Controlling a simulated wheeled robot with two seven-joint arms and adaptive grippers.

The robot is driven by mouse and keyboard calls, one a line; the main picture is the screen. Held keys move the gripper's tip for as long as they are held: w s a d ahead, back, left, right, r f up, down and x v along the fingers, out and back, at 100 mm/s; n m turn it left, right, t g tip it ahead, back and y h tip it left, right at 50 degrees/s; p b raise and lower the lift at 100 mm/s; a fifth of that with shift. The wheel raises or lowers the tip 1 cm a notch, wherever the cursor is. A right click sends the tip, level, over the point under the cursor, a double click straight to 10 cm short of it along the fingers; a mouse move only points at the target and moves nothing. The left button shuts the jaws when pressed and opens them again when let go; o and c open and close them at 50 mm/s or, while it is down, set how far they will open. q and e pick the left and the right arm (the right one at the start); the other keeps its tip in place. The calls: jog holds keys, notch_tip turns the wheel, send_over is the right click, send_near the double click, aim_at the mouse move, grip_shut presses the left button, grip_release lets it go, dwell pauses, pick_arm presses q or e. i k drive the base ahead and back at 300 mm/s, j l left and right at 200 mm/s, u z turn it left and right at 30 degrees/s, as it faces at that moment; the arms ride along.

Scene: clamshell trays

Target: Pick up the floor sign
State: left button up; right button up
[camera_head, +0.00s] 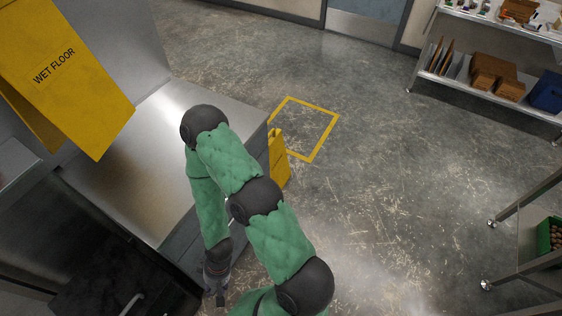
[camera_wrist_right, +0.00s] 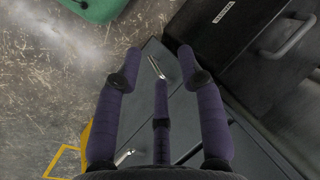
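A large yellow sign (camera_head: 70,80) with "WET FLOOR" in black letters fills the upper left of the head view, above the metal counter. Its top is cut off, and I cannot tell what bears it. A smaller yellow upright object (camera_head: 279,160) stands on the floor beside the counter's right side, partly hidden by my right arm; it looks like a second sign. My right gripper (camera_head: 216,288) points down at the counter's front, apart from both. In the wrist view the right gripper (camera_wrist_right: 160,60) has its fingers spread and empty. My left gripper is not in view.
The metal counter (camera_head: 150,150) stands left of my right arm. A yellow taped square (camera_head: 325,138) marks the floor. A rack (camera_head: 460,82) with boxes stands upper right; another shelf edge is at right. Open floor lies between. Drawer fronts and handles (camera_wrist_right: 290,40) are below the gripper.

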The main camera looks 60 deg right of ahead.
aim_at(271, 160)
jog(key=z, duration=1.85)
jog(key=u, duration=0.8)
jog(key=i+l+u, duration=0.2)
jog(key=l+u, duration=0.3)
jog(key=l, duration=0.15)
jog(key=l+u, duration=0.5)
jog(key=l, duration=0.15)
jog(key=l+u, duration=0.5)
jog(key=l, duration=0.7)
jog(key=k+l, duration=0.15)
jog(key=l, duration=0.8)
jog(key=k+l+u, duration=0.1)
jog(key=l, duration=0.4)
